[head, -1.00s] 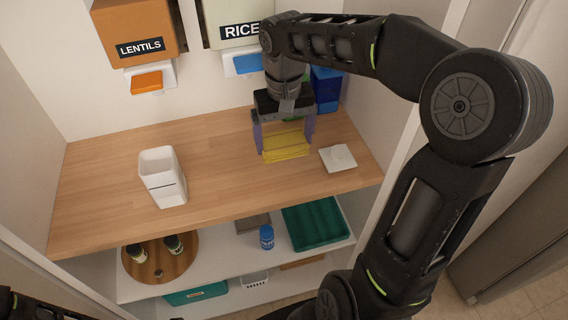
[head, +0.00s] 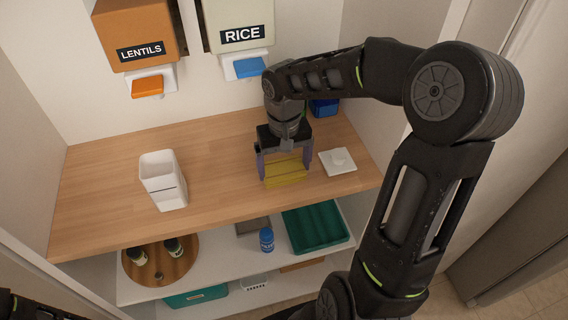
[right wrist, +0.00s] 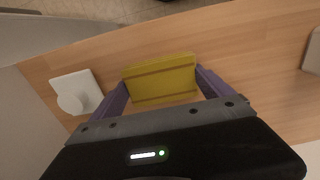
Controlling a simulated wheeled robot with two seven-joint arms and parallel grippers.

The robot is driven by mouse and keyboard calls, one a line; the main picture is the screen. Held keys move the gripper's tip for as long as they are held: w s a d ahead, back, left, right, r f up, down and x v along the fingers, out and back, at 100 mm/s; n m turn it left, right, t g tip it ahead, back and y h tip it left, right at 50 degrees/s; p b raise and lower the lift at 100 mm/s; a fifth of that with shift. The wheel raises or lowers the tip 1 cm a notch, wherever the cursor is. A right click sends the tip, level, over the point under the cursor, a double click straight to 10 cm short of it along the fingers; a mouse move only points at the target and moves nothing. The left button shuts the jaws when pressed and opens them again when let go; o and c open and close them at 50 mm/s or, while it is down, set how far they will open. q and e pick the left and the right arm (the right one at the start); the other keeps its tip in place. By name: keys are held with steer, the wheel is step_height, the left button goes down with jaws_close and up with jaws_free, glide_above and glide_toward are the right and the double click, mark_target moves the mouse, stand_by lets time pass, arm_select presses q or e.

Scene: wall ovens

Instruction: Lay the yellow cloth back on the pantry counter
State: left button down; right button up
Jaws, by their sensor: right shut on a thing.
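The folded yellow cloth (head: 286,173) is between the purple fingers of my right gripper (head: 285,167), over the right part of the wooden pantry counter (head: 222,165). My right gripper is shut on it and points down. In the right wrist view the cloth (right wrist: 160,82) spans the gap between the two fingers, with bare counter around it. It is at or just above the counter; I cannot tell whether it touches. My left gripper is not in view; only a bit of my left arm shows at the lower left corner.
A white square dish with a knob (head: 338,161) lies close right of the cloth. A white canister (head: 163,181) stands at the left. A blue container (head: 325,106) is behind. Lentils (head: 140,50) and rice (head: 241,36) dispensers hang at the back. The counter between canister and cloth is clear.

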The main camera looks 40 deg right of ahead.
mark_target(284, 168)
steer(key=shift+f, duration=0.2)
steer(key=o, duration=1.1)
steer(key=shift+r, duration=0.1)
steer(key=shift+c, duration=0.2)
steer(key=shift+r, duration=0.1)
step_height(284, 168, up, 12)
